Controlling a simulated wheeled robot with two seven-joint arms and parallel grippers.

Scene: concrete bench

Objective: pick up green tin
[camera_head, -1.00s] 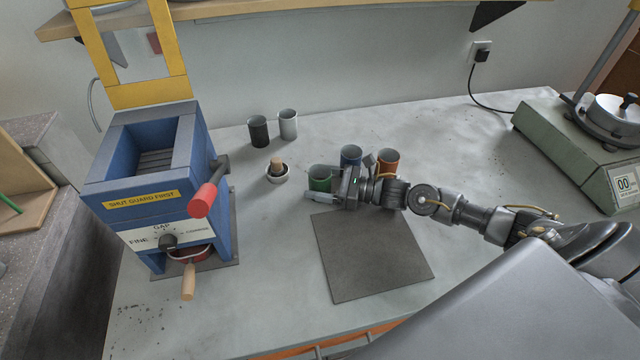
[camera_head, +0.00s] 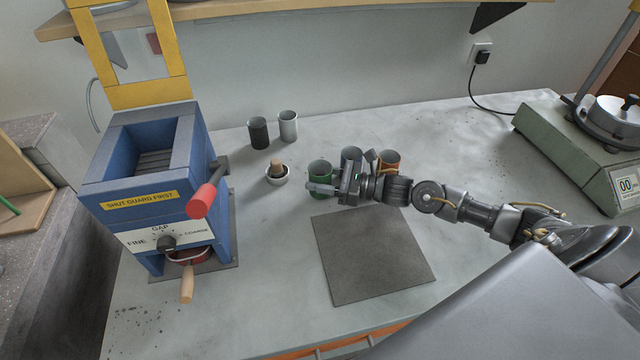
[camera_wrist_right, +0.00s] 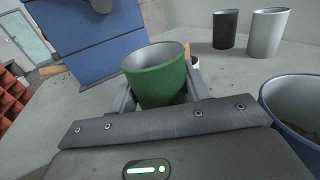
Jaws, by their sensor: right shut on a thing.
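The green tin (camera_head: 319,169) is an open-topped cup on the concrete bench, left of the blue and orange tins in the head view. My right gripper (camera_head: 321,189) reaches in from the right and is shut on it. In the right wrist view the green tin (camera_wrist_right: 158,76) sits between the two fingers of the right gripper (camera_wrist_right: 160,98). The tin looks slightly tilted in that view. I cannot tell whether it is clear of the bench. My left gripper is not in view.
A blue tin (camera_head: 351,155) and an orange tin (camera_head: 390,158) stand close behind my right gripper. A blue grinder (camera_head: 150,200) is left; a grey mat (camera_head: 373,262) lies in front.

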